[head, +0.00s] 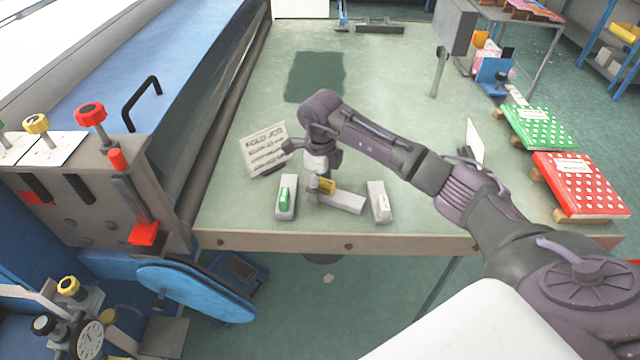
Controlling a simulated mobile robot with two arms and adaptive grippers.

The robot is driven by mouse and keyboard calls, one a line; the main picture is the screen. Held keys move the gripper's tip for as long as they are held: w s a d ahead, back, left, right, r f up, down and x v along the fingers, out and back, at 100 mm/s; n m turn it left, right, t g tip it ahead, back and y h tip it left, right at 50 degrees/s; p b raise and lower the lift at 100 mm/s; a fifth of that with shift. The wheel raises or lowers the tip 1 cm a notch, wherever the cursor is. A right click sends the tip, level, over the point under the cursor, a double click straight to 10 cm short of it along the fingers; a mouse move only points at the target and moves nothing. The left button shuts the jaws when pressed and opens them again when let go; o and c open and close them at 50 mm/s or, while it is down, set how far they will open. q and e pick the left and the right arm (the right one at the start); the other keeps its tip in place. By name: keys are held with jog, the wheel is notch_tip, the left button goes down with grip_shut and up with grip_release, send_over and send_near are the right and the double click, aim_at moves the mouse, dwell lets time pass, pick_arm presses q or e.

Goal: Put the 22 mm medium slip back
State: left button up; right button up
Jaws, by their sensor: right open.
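Three small grey holders stand near the front edge of the green table. The left holder (286,208) carries a green slip (284,197), the middle holder (345,202) a yellow slip (328,186), and the right holder (379,207) a white slip (383,203). Any size marking on them is too small to read, so I cannot tell which is the 22 mm medium slip. My right gripper (316,190) is open and points down at the left end of the middle holder, close beside the yellow slip. It partly hides that holder; contact is unclear. My left gripper is out of view.
A large roller machine (190,60) borders the table's left side. Green (538,128) and red (580,185) dotted books lie at the right. The table's middle beyond my arm is mostly clear.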

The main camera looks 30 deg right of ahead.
jog(key=shift+w+r, duration=0.1)
jog(key=shift+r, duration=0.25)
notch_tip(320, 180, up, 10)
jog(key=b, duration=0.4)
jog(key=shift+r, duration=0.8)
jog(key=shift+f, duration=0.1)
dwell(0.3)
